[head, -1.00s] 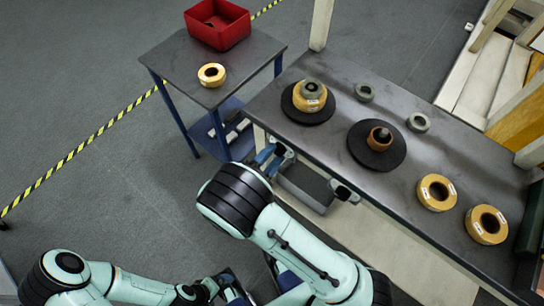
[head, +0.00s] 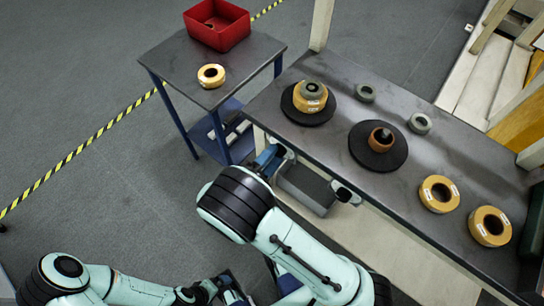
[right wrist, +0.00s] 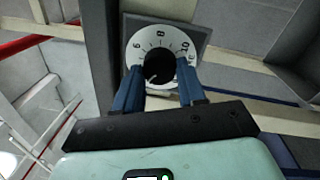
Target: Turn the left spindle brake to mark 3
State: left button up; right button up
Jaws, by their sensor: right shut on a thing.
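The left spindle brake is a white numbered dial (right wrist: 136,55) with a black knob (right wrist: 158,67) on a grey plate, in the right wrist view. Marks 6, 8 and 10 can be read; mark 3 cannot be made out. A pale line shows on the knob. My right gripper (right wrist: 159,88) is shut on the knob, a blue finger on each side. In the head view my right gripper (head: 270,160) is at the bench's front edge, below the left spindle (head: 312,88), and the dial is hidden. My left gripper (head: 228,288) is low at the bottom; its jaws are unclear.
The bench (head: 345,75) holds yellow rolls (head: 438,194), grey rings (head: 420,123) and a right spindle disc (head: 378,158). Another fitting (head: 345,193) sticks out of the bench front, right of my gripper. A side table (head: 180,62) carries a red bin (head: 217,25) and a yellow roll (head: 211,76).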

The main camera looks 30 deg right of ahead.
jog(key=o, duration=1.1)
jog(key=shift+c, duration=0.2)
jog(key=shift+a, duration=0.1)
jog(key=r+v, duration=0.1)
jog(key=v, duration=1.2)
jog(key=shift+f, duration=0.45)
jog(key=shift+s+a, duration=0.1)
